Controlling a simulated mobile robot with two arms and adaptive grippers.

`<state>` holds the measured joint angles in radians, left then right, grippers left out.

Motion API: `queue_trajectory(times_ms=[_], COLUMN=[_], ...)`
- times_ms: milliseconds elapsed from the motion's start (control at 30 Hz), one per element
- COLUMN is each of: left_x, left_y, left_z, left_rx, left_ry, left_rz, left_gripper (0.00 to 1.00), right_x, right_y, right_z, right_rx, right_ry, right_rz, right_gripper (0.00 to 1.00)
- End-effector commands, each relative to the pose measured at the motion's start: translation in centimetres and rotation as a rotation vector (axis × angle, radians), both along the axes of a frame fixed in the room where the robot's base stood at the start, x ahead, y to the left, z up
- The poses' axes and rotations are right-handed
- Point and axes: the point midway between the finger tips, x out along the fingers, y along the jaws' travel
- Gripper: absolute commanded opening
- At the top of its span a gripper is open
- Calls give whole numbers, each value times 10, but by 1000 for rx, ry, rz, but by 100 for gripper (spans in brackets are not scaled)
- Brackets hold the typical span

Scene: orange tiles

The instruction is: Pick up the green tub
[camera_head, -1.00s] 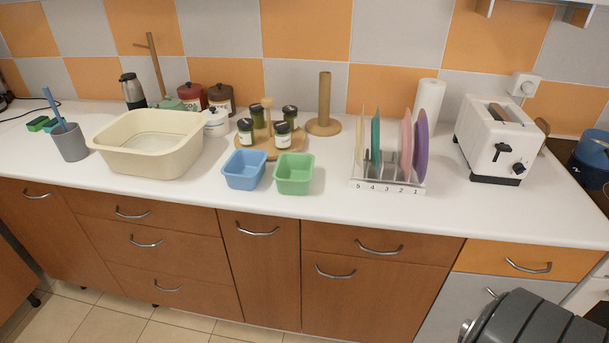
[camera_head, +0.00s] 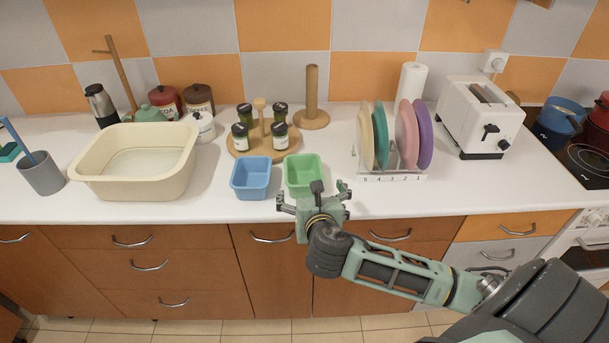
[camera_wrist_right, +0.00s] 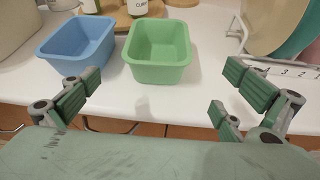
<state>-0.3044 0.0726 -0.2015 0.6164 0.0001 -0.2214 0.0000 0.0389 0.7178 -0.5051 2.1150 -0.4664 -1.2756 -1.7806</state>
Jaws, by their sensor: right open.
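The green tub (camera_head: 303,172) is a small open rectangular container standing upright on the white counter near its front edge. It also shows in the right wrist view (camera_wrist_right: 158,52), empty, ahead of the fingers. A blue tub (camera_head: 251,178) of similar shape stands just left of it. My right gripper (camera_head: 313,197) is at the counter's front edge, just short of the green tub. In the right wrist view its fingers (camera_wrist_right: 150,103) are spread wide with nothing between them, apart from the tub. My left gripper is not in view.
A wooden spice stand (camera_head: 262,139) with several jars is behind the tubs. A plate rack (camera_head: 392,175) holding plates stands to the right. A large cream basin (camera_head: 135,192) is at the left. A toaster (camera_head: 480,125) stands farther right. The counter between tub and rack is clear.

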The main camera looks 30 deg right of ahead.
Motion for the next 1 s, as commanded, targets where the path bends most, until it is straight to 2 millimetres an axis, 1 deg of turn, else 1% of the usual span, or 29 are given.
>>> queue_trajectory(times_ms=[100, 267, 400, 500, 600, 833, 867, 1000], left_x=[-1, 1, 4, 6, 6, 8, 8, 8], left_y=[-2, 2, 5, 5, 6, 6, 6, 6], left_z=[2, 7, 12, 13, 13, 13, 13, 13], left_rx=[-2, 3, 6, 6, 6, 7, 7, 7], left_ry=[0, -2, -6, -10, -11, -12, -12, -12], left_rz=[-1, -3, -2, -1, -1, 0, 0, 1], left_gripper=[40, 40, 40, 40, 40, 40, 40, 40], right_x=[12, 25, 42, 51, 57, 57, 57, 57], right_y=[-6, -12, -19, -23, -25, -26, -26, -26], right_z=[-6, -12, -20, -26, -28, -29, -29, -29], right_rx=[2, 3, 5, 5, 6, 7, 7, 7], right_ry=[2, 3, 2, 2, 1, 2, 2, 2], right_rz=[-2, -4, -4, -3, -2, -1, -1, -1], right_gripper=[100, 100, 100, 100, 100, 100, 98, 86])
